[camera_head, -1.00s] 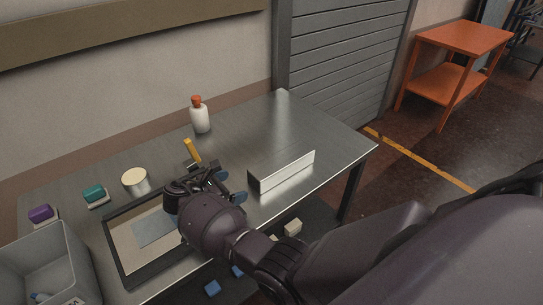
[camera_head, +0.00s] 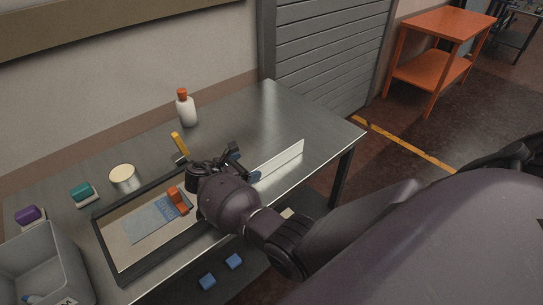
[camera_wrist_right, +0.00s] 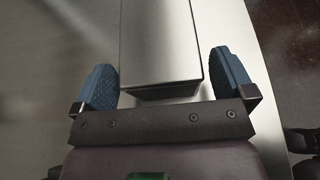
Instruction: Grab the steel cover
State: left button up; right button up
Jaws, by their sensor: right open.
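The steel cover (camera_head: 282,160) is a long, shiny box-shaped piece lying on the metal table (camera_head: 262,112), toward its right front edge. My right gripper (camera_head: 244,164) is at the cover's left end and hides part of it in the head view. In the right wrist view the cover (camera_wrist_right: 160,42) runs away from me between the two blue fingertips. The gripper (camera_wrist_right: 166,76) is open there, with a gap on each side and its near end just ahead of the palm. My left gripper is not in view.
A dark-framed tray (camera_head: 113,255) holds a grey-blue sheet (camera_head: 150,224) and an orange item (camera_head: 178,199). Behind stand a white bottle (camera_head: 186,110), a yellow-handled tool (camera_head: 179,144), a round tin (camera_head: 122,178) and a teal block (camera_head: 81,191). A grey bin (camera_head: 45,262) is at left.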

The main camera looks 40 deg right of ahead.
jog(key=shift+x, duration=0.95)
jog(key=c, duration=1.1)
jog(key=shift+c, duration=0.2)
